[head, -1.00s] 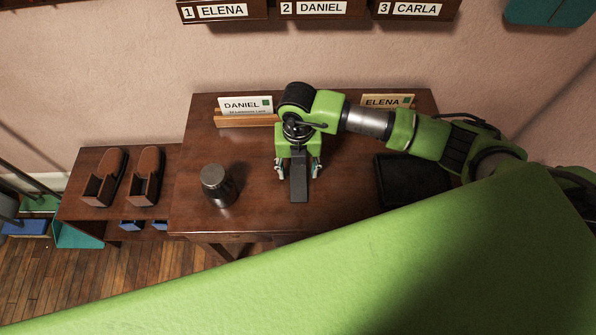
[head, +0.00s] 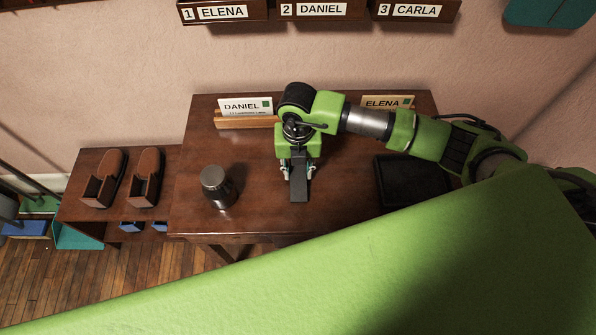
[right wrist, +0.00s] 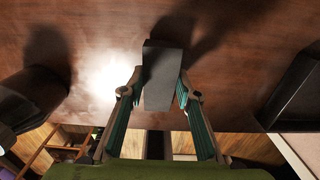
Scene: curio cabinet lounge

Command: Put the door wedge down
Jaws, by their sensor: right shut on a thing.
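The door wedge (head: 299,187) is a dark grey block held in my right gripper (head: 299,172), over the middle of the brown wooden table (head: 255,200). In the right wrist view the wedge (right wrist: 163,75) sits between the two fingers, which are shut on its sides, and it points away from the gripper. Its far end is close to the tabletop; I cannot tell whether it touches. My left gripper is not in view.
A dark lidded jar (head: 218,187) stands left of the wedge. A black tray (head: 412,180) lies to the right. Name cards for Daniel (head: 245,107) and Elena (head: 387,103) stand at the back.

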